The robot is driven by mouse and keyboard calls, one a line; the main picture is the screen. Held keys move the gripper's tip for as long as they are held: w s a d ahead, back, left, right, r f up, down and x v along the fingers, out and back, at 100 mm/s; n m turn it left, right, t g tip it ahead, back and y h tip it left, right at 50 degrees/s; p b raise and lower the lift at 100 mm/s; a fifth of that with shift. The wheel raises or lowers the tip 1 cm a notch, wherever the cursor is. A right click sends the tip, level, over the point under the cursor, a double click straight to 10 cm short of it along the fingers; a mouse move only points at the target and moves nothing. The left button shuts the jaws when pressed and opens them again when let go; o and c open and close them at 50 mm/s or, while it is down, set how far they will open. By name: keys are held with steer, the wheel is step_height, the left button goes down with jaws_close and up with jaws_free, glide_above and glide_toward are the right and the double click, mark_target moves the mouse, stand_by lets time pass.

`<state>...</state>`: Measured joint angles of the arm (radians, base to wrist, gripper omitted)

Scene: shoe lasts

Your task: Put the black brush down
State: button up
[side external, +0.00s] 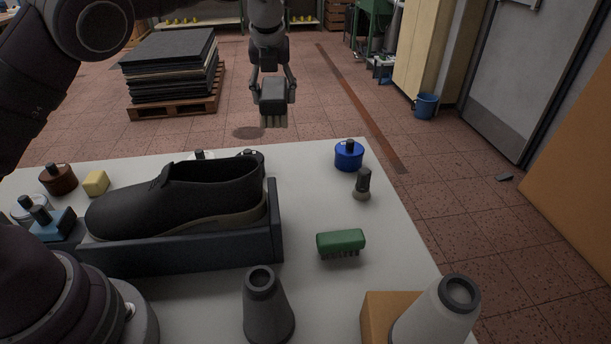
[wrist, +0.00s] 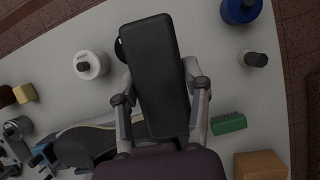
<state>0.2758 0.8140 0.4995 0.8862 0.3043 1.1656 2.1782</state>
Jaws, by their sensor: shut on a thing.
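The black brush (side external: 273,90) is in my gripper (side external: 273,98), held in the air with its light bristles pointing down. In the side view it appears above and behind the far edge of the white table (side external: 320,195). In the wrist view the brush (wrist: 152,75) shows as a long dark block between the two fingers of my gripper (wrist: 161,92), with the table top below it. My gripper is shut on its sides. The bristles are hidden in the wrist view.
A black shoe (side external: 175,200) sits in a dark tray (side external: 190,258). A green brush (side external: 341,242), blue jar (side external: 348,157), small dark-handled dauber (side external: 362,184), grey cones (side external: 265,310) and orange-brown box (side external: 378,315) stand around. Bare table lies between the tray and the green brush.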

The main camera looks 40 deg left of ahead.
steer(key=d+m+h, duration=0.1)
steer(key=d+m, duration=0.2)
steer(key=d, duration=0.2)
glide_above(305, 191)
steer(key=s, duration=0.1)
steer(key=f, duration=1.2)
steer(key=shift+s+d, duration=0.2)
steer(key=shift+t, duration=0.3)
steer(key=shift+f, duration=2.3)
steer(key=shift+f, duration=0.1)
steer(key=o, duration=1.2)
steer(key=v, duration=1.2)
steer(key=shift+r, duration=0.2)
